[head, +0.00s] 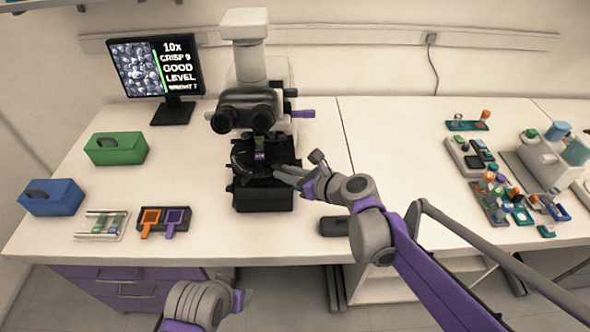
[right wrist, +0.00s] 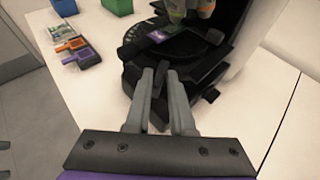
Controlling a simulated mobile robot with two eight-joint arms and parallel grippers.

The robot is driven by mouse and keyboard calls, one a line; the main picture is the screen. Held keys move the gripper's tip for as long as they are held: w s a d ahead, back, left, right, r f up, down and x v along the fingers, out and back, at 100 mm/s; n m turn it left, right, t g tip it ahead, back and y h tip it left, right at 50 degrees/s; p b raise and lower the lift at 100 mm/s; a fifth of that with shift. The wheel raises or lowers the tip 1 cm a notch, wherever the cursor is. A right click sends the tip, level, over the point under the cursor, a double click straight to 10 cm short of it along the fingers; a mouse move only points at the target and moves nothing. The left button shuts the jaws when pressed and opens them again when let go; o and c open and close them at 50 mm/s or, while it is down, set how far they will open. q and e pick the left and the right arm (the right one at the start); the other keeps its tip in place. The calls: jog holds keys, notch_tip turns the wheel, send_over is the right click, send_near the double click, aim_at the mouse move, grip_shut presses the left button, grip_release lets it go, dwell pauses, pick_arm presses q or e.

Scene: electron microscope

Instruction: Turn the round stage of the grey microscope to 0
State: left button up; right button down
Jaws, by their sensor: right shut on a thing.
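The grey microscope (head: 262,75) stands at the back of the bench, with black eyepieces and a purple knob. Its round black stage (head: 243,157) sits low under the objectives and carries a slide with a purple patch. It also shows in the right wrist view (right wrist: 180,47), with pale marks around its rim. My right gripper (head: 277,172) reaches in from the right to the front of the stage. In the right wrist view its fingers (right wrist: 161,70) are close together on a dark part at the stage's near edge. My left gripper (head: 240,300) is low, before the bench front; its jaws are unclear.
A monitor (head: 157,70) at the back left reads 10x, CRISP 9, GOOD, LEVEL. A green box (head: 116,148), a blue box (head: 52,197) and orange and purple slide holders (head: 165,219) are at left. Coloured parts (head: 495,190) crowd the right. The bench between is mostly clear.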

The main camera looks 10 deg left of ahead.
jog(key=shift+s+a, duration=0.4)
jog(key=shift+a, duration=0.05)
jog(key=c, duration=1)
grip_release()
jog(key=shift+a, duration=0.1)
jog(key=shift+o, duration=0.3)
jog(key=shift+s+a, duration=0.1)
jog(key=shift+s+d+r, duration=0.1)
jog(key=shift+d+r, duration=0.1)
jog(key=shift+d, duration=0.35)
jog(key=v, duration=0.9)
jog(key=shift+s+d+r+p, duration=0.2)
jog(key=shift+d+p, duration=0.1)
